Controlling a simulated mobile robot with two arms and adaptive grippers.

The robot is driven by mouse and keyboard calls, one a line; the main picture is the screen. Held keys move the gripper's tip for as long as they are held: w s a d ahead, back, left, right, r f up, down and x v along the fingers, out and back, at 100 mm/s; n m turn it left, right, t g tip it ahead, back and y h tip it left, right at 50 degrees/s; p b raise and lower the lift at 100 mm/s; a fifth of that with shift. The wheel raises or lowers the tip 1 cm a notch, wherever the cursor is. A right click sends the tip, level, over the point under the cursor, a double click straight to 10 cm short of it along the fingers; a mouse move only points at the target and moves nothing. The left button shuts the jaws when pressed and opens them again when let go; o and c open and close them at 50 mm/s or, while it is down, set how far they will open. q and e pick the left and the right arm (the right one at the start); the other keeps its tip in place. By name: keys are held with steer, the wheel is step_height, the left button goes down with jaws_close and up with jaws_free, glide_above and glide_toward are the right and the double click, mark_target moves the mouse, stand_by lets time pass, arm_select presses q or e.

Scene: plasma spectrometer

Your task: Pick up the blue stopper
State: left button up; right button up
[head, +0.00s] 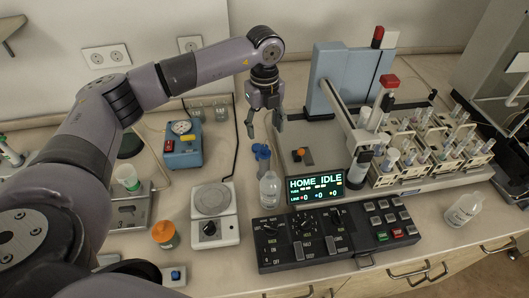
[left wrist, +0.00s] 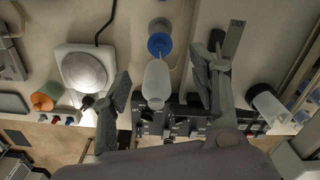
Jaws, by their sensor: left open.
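A blue stopper-like piece (head: 262,153) stands on the bench just behind a clear bottle (head: 270,188). In the left wrist view a round blue piece (left wrist: 160,44) shows at the top middle, beyond the pale bottle (left wrist: 157,82). I cannot tell whether the blue is one piece or two. My left gripper (head: 265,124) points down, open and empty, above and behind the blue piece and apart from it. In the left wrist view its spread fingers (left wrist: 161,78) frame the bottle from above. My right gripper is not in view.
A control panel (head: 325,238) and a lit display (head: 316,188) stand in front and to the right. A hot plate (head: 213,215) is left of the bottle. Racks of tubes (head: 420,178) and a sampler arm (head: 345,118) fill the right. A small orange-knobbed piece (head: 303,156) lies close by.

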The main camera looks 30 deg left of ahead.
mark_target(265, 147)
arm_select(q)
steer(key=f, duration=0.3)
steer(key=shift+w+a+f+p, duration=0.15)
steer(key=shift+w+p, duration=0.1)
steer(key=shift+p, duration=0.15)
steer(key=shift+f, duration=0.15)
steer(key=f+p, duration=0.2)
steer(key=f, duration=0.1)
steer(key=f+p, duration=0.1)
steer(key=shift+s+f, duration=0.3)
steer(key=shift+f, duration=0.2)
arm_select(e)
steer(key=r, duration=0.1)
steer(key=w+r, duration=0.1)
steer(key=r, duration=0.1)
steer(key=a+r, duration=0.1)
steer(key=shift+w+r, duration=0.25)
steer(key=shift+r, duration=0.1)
arm_select(q)
steer(key=shift+d, duration=0.2)
steer(key=shift+c, duration=0.6)
steer(key=shift+c, duration=1.3)
steer(key=c, duration=0.8)
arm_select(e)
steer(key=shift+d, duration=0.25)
